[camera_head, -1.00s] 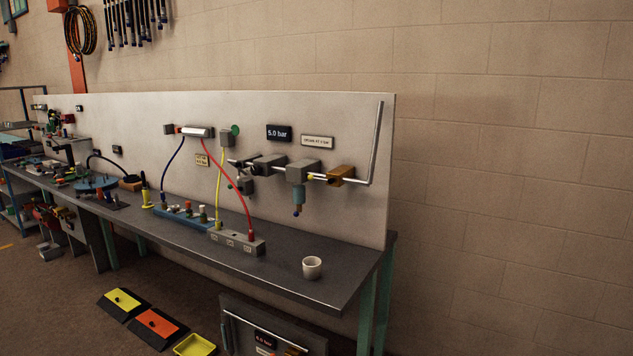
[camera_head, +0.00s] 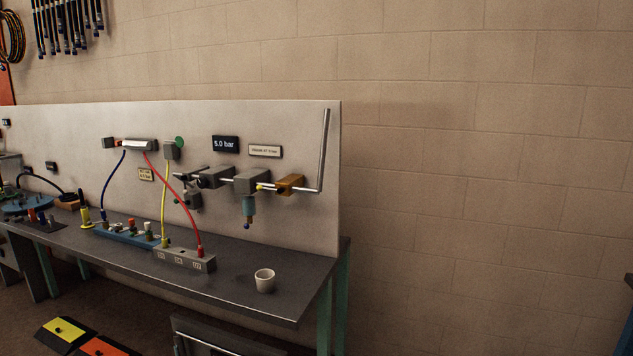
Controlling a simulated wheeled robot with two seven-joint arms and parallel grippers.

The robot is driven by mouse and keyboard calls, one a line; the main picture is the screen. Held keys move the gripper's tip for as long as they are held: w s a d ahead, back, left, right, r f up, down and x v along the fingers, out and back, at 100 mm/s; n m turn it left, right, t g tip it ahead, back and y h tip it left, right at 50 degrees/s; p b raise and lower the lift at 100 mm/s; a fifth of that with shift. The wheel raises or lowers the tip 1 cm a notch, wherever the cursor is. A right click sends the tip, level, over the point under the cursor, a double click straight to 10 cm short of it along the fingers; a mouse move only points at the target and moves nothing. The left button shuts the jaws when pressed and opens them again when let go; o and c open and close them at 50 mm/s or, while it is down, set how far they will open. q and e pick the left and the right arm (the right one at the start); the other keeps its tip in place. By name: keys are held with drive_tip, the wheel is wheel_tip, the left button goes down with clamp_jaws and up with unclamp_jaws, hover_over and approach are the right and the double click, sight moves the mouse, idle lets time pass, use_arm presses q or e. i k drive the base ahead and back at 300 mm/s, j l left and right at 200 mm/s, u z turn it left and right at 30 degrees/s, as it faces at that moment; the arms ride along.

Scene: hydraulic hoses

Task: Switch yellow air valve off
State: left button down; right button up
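A yellow-orange valve block (camera_head: 290,184) sits on the metal air pipe at the right end of the bench's back panel. Neither of my grippers is in view.
The dark bench top (camera_head: 285,298) runs along the panel, with a white cup (camera_head: 265,280) near its right end. A grey block (camera_head: 185,259) holds red and yellow hoses. Yellow and orange pads (camera_head: 62,331) lie on the floor. The wall to the right is clear.

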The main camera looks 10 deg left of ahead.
sight(259, 188)
drive_tip(key=i+j+z, duration=0.15)
drive_tip(key=j, duration=0.2)
drive_tip(key=i+j+z, duration=0.15)
drive_tip(key=j, duration=0.2)
drive_tip(key=i+j+z, duration=0.15)
drive_tip(key=j, duration=0.2)
drive_tip(key=i+j+z, duration=0.15)
drive_tip(key=j, duration=0.25)
drive_tip(key=i+j+z, duration=0.2)
drive_tip(key=j, duration=0.2)
drive_tip(key=k, duration=0.1)
